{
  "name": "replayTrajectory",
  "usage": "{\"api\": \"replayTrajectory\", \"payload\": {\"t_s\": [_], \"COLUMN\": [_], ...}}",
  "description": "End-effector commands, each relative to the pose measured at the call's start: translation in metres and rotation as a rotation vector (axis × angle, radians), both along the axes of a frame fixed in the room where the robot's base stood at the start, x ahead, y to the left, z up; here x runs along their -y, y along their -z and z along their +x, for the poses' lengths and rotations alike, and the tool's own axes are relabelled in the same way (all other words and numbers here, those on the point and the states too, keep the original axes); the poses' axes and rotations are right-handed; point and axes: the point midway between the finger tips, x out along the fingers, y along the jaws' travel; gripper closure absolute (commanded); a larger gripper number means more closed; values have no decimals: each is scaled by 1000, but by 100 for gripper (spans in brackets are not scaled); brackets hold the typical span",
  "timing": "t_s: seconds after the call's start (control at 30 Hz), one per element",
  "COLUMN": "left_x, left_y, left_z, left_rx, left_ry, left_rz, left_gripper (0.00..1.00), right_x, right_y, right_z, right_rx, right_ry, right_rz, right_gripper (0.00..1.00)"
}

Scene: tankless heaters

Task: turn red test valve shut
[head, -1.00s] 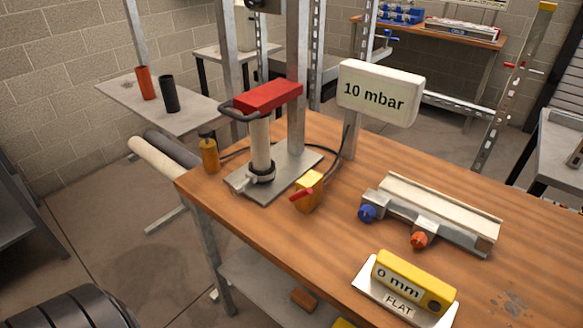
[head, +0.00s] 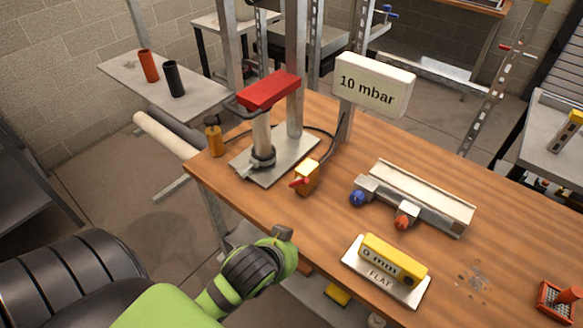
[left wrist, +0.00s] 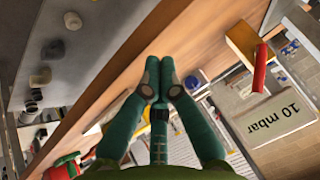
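The red test valve is a small red lever (head: 299,182) on a yellow block (head: 309,174) on the workbench, in front of the pump with the red top. In the left wrist view the red lever (left wrist: 260,68) and yellow block (left wrist: 241,41) show at upper right. My left gripper (head: 284,234) is at the bench's front edge in the head view, below the valve and apart from it. In the left wrist view its fingers (left wrist: 158,80) are together with nothing seen between them. My right gripper is not in view.
A pump (head: 262,140) stands behind the valve, with a hose running past it. A "10 mbar" sign (head: 373,84) rises behind. A rail with a blue knob (head: 357,198) and orange knob (head: 403,222) lies to the right. A yellow "0 mm" gauge (head: 394,262) is near the front edge.

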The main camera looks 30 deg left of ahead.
Motion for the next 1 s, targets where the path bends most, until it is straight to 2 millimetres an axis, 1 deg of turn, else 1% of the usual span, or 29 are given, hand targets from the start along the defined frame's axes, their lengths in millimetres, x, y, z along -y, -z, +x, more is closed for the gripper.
{"api": "replayTrajectory", "payload": {"t_s": [0.03, 0.07, 0.1, 0.17, 0.2, 0.27, 0.3, 0.37, 0.4, 0.43, 0.47, 0.5, 0.57, 0.6, 0.63, 0.7, 0.73, 0.8, 0.87, 0.9, 0.97, 1.0], "left_x": [-3, -5, -6, -7, -7, -4, 0, 10, 20, 29, 39, 54, 77, 93, 105, 130, 139, 155, 161, 159, 150, 137], "left_y": [-15, -25, -38, -60, -77, -107, -130, -170, -197, -218, -237, -259, -288, -302, -309, -317, -317, -308, -292, -279, -257, -242], "left_z": [22, 34, 50, 74, 89, 112, 127, 145, 155, 160, 163, 165, 162, 157, 153, 142, 136, 126, 120, 117, 117, 118], "left_rx": [90, 141, 212, 324, 403, 535, 631, 790, 902, 987, 1071, 1177, 1330, 1424, 1490, 1630, 1683, 1783, 1841, -1844, -1615, -1468], "left_ry": [34, 54, 83, 130, 164, 226, 273, 356, 419, 470, 523, 596, 712, 794, 859, 1021, 1096, 1285, 1472, -1587, -1581, -1583], "left_rz": [49, 78, 118, 189, 238, 328, 399, 521, 614, 688, 764, 870, 1031, 1143, 1227, 1426, 1512, 1712, 1877, -1961, -1840, -1756], "left_gripper": [100, 100, 100, 100, 100, 100, 100, 100, 100, 100, 100, 100, 100, 100, 100, 100, 100, 100, 100, 100, 100, 100], "right_x": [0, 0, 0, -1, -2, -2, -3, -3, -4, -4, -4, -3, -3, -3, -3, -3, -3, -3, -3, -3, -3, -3], "right_y": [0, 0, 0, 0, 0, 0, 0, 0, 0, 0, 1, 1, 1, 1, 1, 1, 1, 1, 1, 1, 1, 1], "right_z": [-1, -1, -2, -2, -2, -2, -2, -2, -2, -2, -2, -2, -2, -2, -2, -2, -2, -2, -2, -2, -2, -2], "right_rx": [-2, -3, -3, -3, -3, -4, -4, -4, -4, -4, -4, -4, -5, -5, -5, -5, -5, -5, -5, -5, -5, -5], "right_ry": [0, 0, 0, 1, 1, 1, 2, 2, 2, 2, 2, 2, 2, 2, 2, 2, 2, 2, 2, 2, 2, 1], "right_rz": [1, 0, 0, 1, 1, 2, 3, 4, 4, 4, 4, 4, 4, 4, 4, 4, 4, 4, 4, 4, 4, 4], "right_gripper": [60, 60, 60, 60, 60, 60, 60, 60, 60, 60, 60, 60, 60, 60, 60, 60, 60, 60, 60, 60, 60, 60]}}
